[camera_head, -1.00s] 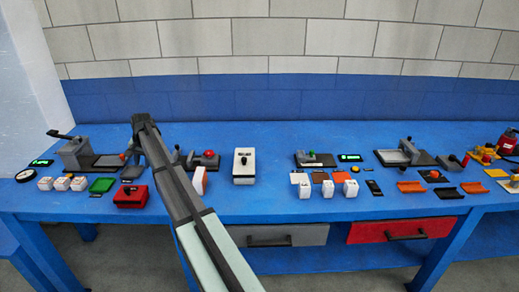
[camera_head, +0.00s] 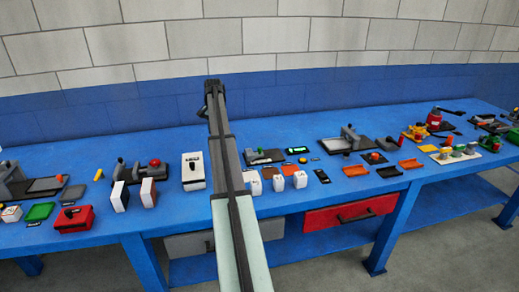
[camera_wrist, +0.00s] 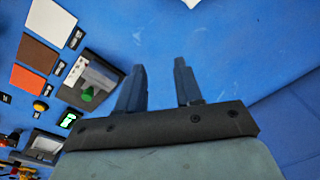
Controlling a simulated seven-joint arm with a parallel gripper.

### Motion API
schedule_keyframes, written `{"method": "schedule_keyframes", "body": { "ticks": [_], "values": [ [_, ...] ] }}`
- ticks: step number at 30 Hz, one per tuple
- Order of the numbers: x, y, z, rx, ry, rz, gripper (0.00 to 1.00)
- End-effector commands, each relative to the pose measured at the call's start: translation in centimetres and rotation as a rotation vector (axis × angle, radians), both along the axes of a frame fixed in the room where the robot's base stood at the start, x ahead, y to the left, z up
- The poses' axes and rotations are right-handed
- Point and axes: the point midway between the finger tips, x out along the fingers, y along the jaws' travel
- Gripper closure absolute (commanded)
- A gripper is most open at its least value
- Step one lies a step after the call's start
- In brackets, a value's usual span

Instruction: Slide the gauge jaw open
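The likely gauge is a dark-based fixture (camera_head: 264,156) with a grey block and a green knob, just right of my arm in the head view. A small green-lit display (camera_head: 297,150) lies beside it. The wrist view shows this fixture (camera_wrist: 104,75) at left, its green knob (camera_wrist: 88,94) and the display (camera_wrist: 68,120). I cannot tell the jaw's position. My gripper (camera_wrist: 159,68) is open and empty, its two fingers apart over bare blue bench, clear of the fixture. In the head view my gripper (camera_head: 214,86) is left of and beyond the fixture.
A white box with a black control (camera_head: 193,172) stands left of my arm. White blocks (camera_head: 300,180) and coloured plates stand in front of the fixture. A grey tray fixture (camera_head: 340,144) is farther right. Bare blue bench lies behind the fixture.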

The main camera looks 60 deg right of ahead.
Motion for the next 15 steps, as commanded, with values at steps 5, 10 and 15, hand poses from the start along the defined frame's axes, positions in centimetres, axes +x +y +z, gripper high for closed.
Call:
{"method": "schedule_keyframes", "body": {
  "ticks": [5,10,15],
  "values": [
    [-7.5,-6.8,1.2,0.014,0.036,-0.099,0.65],
    [-12.8,-10.7,2.0,0.027,0.062,-0.163,0.65],
    [-15.4,-12.2,2.3,0.033,0.074,-0.193,0.65]
  ]
}}
